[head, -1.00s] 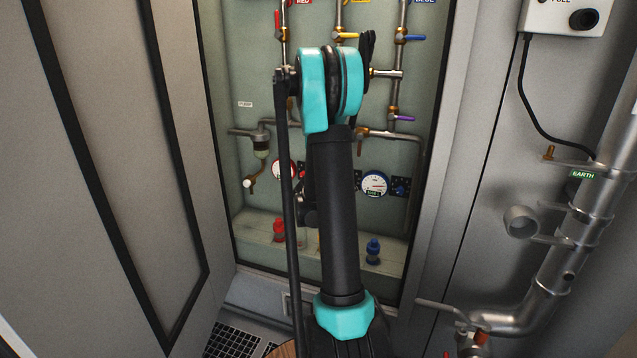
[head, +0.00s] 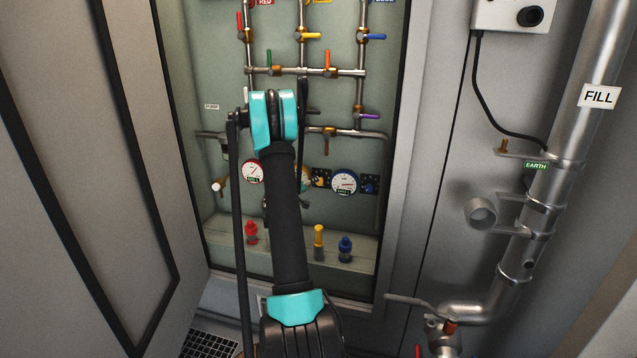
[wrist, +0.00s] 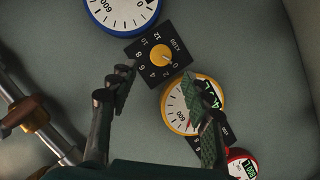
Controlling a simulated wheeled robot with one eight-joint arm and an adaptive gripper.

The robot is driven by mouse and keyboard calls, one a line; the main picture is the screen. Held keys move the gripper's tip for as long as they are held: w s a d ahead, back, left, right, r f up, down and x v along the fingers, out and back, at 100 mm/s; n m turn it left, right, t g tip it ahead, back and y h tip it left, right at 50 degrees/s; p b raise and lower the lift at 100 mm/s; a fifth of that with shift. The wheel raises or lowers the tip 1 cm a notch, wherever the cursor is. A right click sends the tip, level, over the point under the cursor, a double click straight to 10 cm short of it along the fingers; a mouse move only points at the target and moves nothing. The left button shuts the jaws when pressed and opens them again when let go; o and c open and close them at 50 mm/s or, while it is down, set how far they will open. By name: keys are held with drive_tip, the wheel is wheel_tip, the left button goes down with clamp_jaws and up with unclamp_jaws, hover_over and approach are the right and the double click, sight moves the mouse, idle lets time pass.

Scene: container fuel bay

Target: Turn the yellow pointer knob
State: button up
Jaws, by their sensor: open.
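The yellow pointer knob (wrist: 160,54) sits on a square black dial plate (wrist: 144,46) with white numbers in the wrist view. The plate lies between a blue-rimmed gauge (wrist: 121,7) and a yellow-rimmed gauge (wrist: 180,104). In the head view the knob (head: 321,178) shows just right of my arm, left of the blue-rimmed gauge (head: 343,182). My gripper (wrist: 163,104) is open and empty. Its two fingers are apart, below the knob in the wrist view, with the right finger covering part of the yellow-rimmed gauge. No contact with the knob shows. In the head view my arm mostly hides my gripper.
A red-rimmed gauge (wrist: 241,163) is at the lower right of the wrist view. A pipe (wrist: 32,113) runs along its left side. In the head view, pipes with coloured valve levers (head: 326,59) cross the panel above. Red, yellow and blue (head: 345,249) fittings stand on the ledge below.

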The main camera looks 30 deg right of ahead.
sight(319, 185)
drive_tip(key=x, duration=0.8)
drive_tip(key=shift+w+d+f, duration=0.1)
drive_tip(key=shift+d, duration=0.3)
drive_tip(key=shift+c, duration=0.2)
clamp_jaws()
